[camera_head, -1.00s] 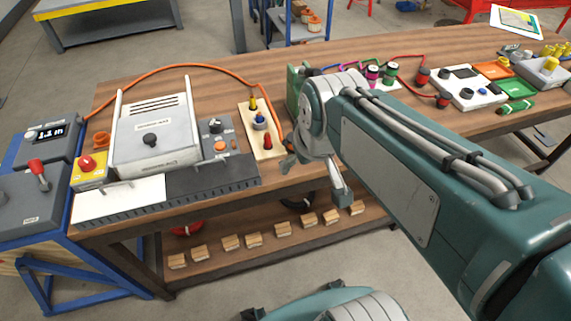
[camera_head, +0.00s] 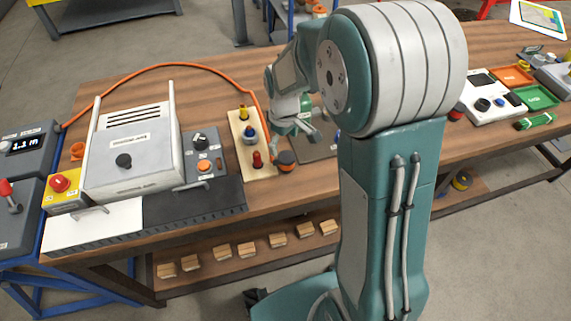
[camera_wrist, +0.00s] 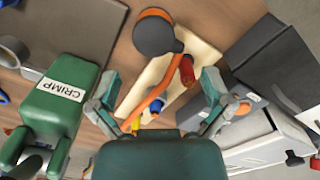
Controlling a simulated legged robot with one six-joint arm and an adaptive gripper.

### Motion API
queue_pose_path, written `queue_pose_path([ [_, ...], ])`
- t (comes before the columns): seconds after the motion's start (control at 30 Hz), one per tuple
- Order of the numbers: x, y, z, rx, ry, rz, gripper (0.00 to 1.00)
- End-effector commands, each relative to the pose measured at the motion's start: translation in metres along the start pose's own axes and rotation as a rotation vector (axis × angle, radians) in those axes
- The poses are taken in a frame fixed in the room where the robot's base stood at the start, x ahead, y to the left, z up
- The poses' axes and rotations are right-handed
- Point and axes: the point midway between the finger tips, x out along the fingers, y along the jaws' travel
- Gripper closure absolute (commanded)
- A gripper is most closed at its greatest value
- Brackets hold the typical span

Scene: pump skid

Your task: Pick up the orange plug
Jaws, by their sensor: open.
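The orange plug (camera_head: 286,161) is dark with an orange band. It is on the wooden table, beside the right edge of a pale board (camera_head: 240,125). An orange cable (camera_head: 190,66) runs to it. In the wrist view the orange plug (camera_wrist: 155,36) shows as a dark round body with orange at its edge, beyond my fingertips. My gripper (camera_wrist: 162,78) is open with nothing held between its fingers. The orange cable passes between the fingers, below the plug in that view. In the head view my gripper (camera_head: 302,125) is behind the plug and partly hidden by my arm.
The pale board carries red (camera_head: 257,160), blue (camera_head: 249,134) and yellow (camera_head: 243,112) upright pieces close to the plug. A green crimp device (camera_wrist: 52,105) stands left in the wrist view. A grey control box (camera_head: 203,157) and white-grey machine (camera_head: 130,155) stand left on the table.

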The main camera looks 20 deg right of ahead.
Motion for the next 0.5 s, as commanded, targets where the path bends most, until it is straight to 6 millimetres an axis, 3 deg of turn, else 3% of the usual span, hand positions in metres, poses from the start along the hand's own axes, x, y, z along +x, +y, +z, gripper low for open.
queue_pose_path([
  [0.1,0.021,0.0,0.001,0.001,-0.004,-0.003,0.0],
  [0.33,0.041,0.001,0.001,0.002,-0.002,-0.001,0.0],
  [0.5,0.067,0.006,0.003,0.003,-0.004,-0.003,0.0],
])
